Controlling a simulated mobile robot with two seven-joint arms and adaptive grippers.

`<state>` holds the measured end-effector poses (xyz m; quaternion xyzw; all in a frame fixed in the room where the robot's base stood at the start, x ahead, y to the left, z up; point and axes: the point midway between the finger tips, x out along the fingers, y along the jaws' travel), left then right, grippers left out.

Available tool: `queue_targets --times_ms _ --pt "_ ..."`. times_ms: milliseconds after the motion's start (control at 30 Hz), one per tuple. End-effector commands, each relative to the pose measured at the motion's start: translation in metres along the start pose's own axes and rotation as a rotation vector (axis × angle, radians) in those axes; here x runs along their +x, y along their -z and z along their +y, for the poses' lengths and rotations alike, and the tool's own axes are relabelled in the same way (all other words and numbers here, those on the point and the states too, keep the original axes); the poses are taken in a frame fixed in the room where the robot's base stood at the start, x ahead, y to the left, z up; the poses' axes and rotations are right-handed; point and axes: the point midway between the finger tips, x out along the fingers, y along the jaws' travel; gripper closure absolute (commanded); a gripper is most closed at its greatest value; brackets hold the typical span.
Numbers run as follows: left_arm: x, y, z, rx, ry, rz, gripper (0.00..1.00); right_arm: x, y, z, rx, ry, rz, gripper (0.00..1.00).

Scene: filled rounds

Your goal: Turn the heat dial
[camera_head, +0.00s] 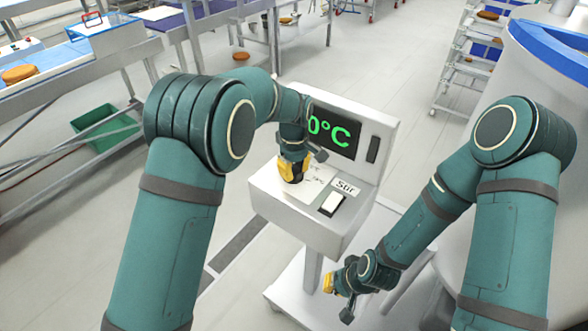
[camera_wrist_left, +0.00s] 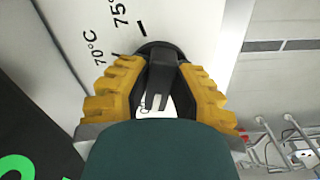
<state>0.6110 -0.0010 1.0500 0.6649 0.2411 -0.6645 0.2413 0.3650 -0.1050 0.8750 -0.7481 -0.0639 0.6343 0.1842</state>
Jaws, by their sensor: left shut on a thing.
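The heat dial (camera_wrist_left: 157,50) is a dark round knob with a raised bar, on the white top of a control box (camera_head: 325,231). My left gripper (camera_head: 292,170) has its yellow fingers on either side of the bar and is shut on it, as the left wrist view (camera_wrist_left: 162,85) shows. In the head view the gripper hides the dial. Scale marks "70°C" and "75°C" are printed beside it. The green display (camera_head: 331,131) reads "0°C" at its visible end; my arm hides the rest. My right gripper (camera_head: 338,298) is open and empty, low beside the box.
A white switch (camera_head: 333,202) labelled "Stir" sits right of the dial. A large white vat with a blue rim (camera_head: 550,45) stands at the right. A wheeled rack (camera_head: 465,70), work tables and a green crate (camera_head: 105,130) stand further back. Floor left of the box is clear.

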Motion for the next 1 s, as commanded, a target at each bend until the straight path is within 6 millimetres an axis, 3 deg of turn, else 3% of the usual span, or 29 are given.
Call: queue_targets --times_ms 33,100,533,1000 --pt "0.003 -0.001 -0.001 0.000 0.006 -0.004 0.69 0.000 0.000 0.000 0.000 0.000 0.000 1.00" --pt "0.003 -0.001 -0.001 0.000 0.006 -0.004 0.47 0.000 0.000 0.000 0.000 0.000 0.000 1.00" --pt "-0.008 0.000 0.000 0.001 -0.001 0.000 0.47 0.000 0.000 0.000 0.000 0.000 0.000 1.00" --pt "-0.095 0.000 0.000 0.000 -0.001 0.000 0.47 0.000 0.000 0.000 0.000 0.000 0.000 1.00"
